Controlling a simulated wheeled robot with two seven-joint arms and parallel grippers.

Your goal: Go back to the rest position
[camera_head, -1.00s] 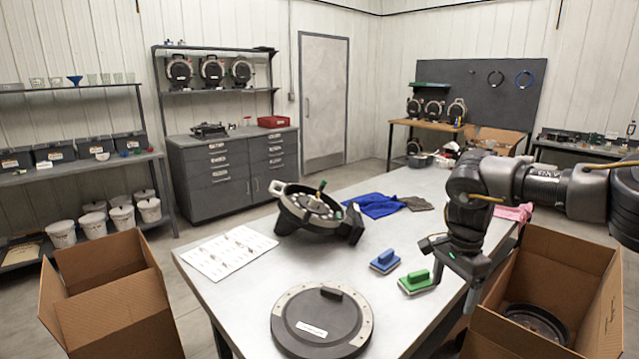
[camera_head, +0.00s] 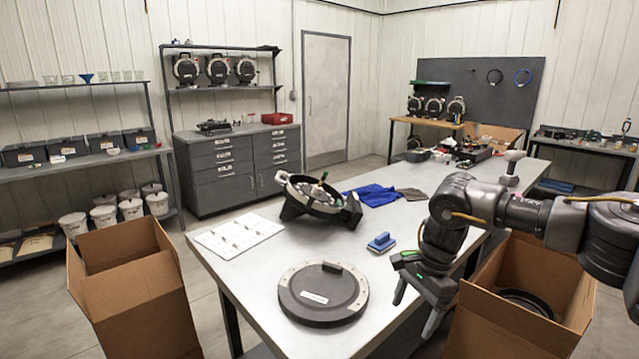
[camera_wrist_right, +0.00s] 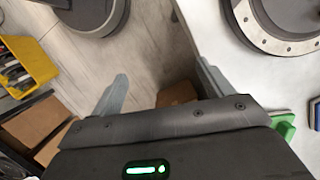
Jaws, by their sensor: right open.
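My right gripper (camera_head: 416,308) is open and empty at the table's right edge, with its fingers pointing down. Its two spread fingers also show in the right wrist view (camera_wrist_right: 162,88), with floor and a bit of cardboard between them. The arm reaches in from the right. My left gripper is not in view.
The grey table (camera_head: 250,285) holds a round dark cover (camera_head: 323,298), a tilted seed meter (camera_head: 316,194), a white sheet (camera_head: 238,234), a blue-handled block (camera_head: 381,243) and a blue cloth (camera_head: 374,195). Open cardboard boxes stand left (camera_head: 140,305) and right (camera_head: 470,325), the right one under my arm.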

